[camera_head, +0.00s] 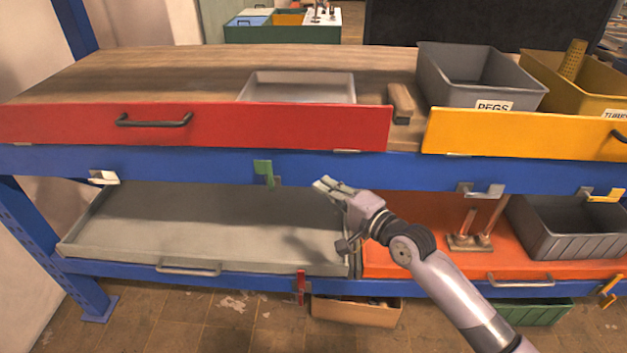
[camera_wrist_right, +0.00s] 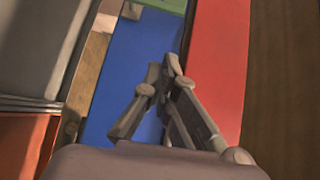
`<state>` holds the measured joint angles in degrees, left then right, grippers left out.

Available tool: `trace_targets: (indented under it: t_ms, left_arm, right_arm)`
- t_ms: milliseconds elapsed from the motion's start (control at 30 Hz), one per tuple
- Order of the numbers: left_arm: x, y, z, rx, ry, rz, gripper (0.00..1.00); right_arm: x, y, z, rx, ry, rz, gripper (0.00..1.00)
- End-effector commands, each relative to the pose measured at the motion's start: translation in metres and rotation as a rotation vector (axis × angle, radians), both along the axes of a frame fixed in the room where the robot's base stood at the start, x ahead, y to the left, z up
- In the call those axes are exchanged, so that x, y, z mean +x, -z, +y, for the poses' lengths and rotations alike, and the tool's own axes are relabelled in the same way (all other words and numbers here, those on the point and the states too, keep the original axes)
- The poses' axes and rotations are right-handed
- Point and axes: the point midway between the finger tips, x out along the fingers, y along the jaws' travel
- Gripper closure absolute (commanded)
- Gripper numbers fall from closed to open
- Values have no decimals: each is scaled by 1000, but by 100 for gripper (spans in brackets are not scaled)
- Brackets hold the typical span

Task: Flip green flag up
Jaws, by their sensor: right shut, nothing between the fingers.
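The green flag (camera_head: 263,173) is on the blue beam below the red drawer front, beside a small grey bracket (camera_head: 278,181). Its broad part stands above the bracket level, against the blue face. A green piece (camera_wrist_right: 165,5) at the top edge of the right wrist view appears to be the same flag, mostly cut off. My right gripper (camera_head: 324,184) is just right of the flag, apart from it, pointing left. In the wrist view my right gripper (camera_wrist_right: 170,65) has its fingertips together and holds nothing. My left gripper is not in view.
The red drawer front (camera_head: 250,128) is above the flag; a grey tray (camera_head: 190,225) lies below. Other flags on the blue beams are white (camera_head: 103,177), grey (camera_head: 482,189), yellow (camera_head: 603,194) and, lower, red (camera_head: 300,287). An orange shelf (camera_head: 420,240) is at right.

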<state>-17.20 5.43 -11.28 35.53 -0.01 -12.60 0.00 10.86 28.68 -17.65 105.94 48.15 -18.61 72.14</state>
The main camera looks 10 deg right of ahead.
Motion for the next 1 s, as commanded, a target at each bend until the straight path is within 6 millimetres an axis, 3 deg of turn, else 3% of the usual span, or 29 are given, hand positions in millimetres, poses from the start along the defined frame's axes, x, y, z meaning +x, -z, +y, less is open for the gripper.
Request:
trace_targets:
  t_ms: [200,400,767,867,967,1000]
  left_arm:
    - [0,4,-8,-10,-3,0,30]
    - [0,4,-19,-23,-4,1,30]
    - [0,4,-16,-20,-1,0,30]
    - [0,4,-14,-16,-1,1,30]
    - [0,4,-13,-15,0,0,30]
    - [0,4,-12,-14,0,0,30]
  right_arm:
    - [-18,0,-10,0,0,-1,100]
    - [-20,0,-11,0,0,-1,100]
    - [-19,3,-12,-6,4,2,100]
    - [-15,28,-19,-50,28,22,100]
    - [-12,79,-35,-156,74,62,100]
    - [-12,106,-43,-214,92,84,100]
